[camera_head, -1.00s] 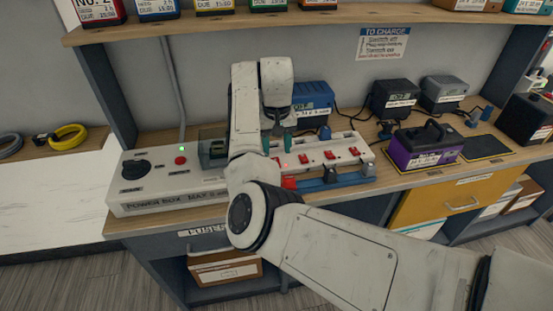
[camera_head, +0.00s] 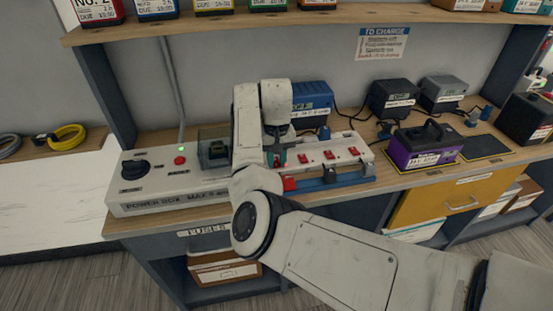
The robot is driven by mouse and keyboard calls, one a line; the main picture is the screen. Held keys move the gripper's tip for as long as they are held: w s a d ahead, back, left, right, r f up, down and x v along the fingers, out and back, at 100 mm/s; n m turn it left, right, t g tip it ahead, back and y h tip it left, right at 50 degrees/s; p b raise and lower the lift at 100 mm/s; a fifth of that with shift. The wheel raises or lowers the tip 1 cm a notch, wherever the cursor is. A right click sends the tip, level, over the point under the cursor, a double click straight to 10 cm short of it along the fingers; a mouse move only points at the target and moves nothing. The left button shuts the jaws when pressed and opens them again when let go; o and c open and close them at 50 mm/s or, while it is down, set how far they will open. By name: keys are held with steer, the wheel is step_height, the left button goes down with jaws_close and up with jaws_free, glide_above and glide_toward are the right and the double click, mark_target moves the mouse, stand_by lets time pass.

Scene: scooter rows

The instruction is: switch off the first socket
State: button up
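A white socket strip (camera_head: 340,146) lies along the bench with several red switches on top. One red switch (camera_head: 329,154) shows near its middle and another (camera_head: 353,151) farther right. My gripper (camera_head: 280,159) points down at the strip's left end, with its teal fingertips right at the strip's top. The arm hides part of that end, so I cannot tell whether the fingertips touch a switch. A small red light shows beside the fingertips. The gap between the fingers is too small to read.
A power box (camera_head: 160,178) with a black knob, red button and green light stands left of the strip. Blue (camera_head: 313,100) and dark (camera_head: 393,98) chargers stand behind. A purple battery (camera_head: 424,145) stands to the right. A shelf (camera_head: 350,16) runs above.

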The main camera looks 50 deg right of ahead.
jaws_close()
steer(key=shift+w, duration=0.1)
steer(key=shift+w+d+r+g+y+p, duration=0.15)
steer(key=shift+g+y+p, duration=0.15)
steer(key=shift+g+y, duration=0.15)
steer(key=shift+w+g+b, duration=0.1)
steer(key=shift+g+b, duration=0.25)
steer(key=shift+g, duration=0.1)
steer(key=shift+y, duration=0.35)
steer(key=shift+g, duration=0.3)
steer(key=o, duration=0.5)
jaws_free()
steer(key=shift+d, duration=0.1)
